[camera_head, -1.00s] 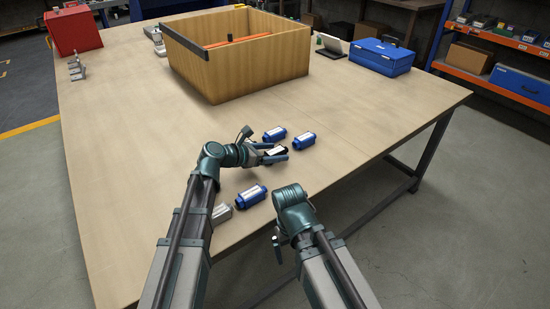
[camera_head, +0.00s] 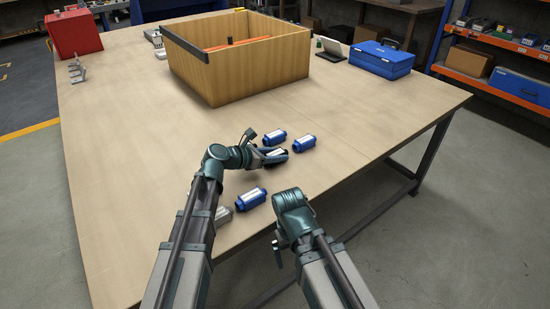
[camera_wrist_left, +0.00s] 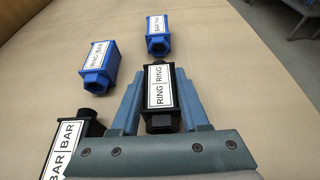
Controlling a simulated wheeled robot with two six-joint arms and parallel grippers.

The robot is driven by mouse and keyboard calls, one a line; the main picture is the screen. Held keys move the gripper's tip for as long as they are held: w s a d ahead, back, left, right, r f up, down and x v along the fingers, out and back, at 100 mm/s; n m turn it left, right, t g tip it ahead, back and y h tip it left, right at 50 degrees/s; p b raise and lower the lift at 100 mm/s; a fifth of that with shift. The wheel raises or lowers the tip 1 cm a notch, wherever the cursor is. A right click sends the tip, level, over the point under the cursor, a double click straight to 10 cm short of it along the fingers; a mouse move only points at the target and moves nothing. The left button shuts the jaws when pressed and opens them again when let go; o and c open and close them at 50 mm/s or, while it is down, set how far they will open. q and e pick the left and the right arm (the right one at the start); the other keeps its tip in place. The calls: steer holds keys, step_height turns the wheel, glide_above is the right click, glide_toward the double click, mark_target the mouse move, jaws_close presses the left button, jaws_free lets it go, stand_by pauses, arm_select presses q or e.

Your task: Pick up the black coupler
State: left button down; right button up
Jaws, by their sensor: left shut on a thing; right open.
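A black coupler (camera_wrist_left: 160,92) with a white label reading RING twice is between the fingers of my left gripper (camera_wrist_left: 160,100). In the head view my left gripper (camera_head: 280,153) is shut on it at the table, and its fingers and wrist mostly hide it. I cannot tell whether the coupler touches the tabletop. A second black coupler (camera_wrist_left: 72,142), labelled BAR, lies at the lower left of the wrist view, partly cut off by the gripper body. My right gripper (camera_head: 281,243) is low, at the table's front edge, open; its fingers are mostly hidden.
Blue couplers lie near the left gripper (camera_head: 275,138) and to its right (camera_head: 304,144). Another blue coupler (camera_head: 251,198) and a grey part (camera_head: 222,215) lie nearer the front edge. A wooden box (camera_head: 240,75) stands farther back; bare tabletop (camera_head: 130,150) lies left.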

mark_target(276, 153)
arm_select(q)
steer(key=shift+r, duration=0.15)
step_height(276, 153, up, 10)
steer(key=p, duration=1)
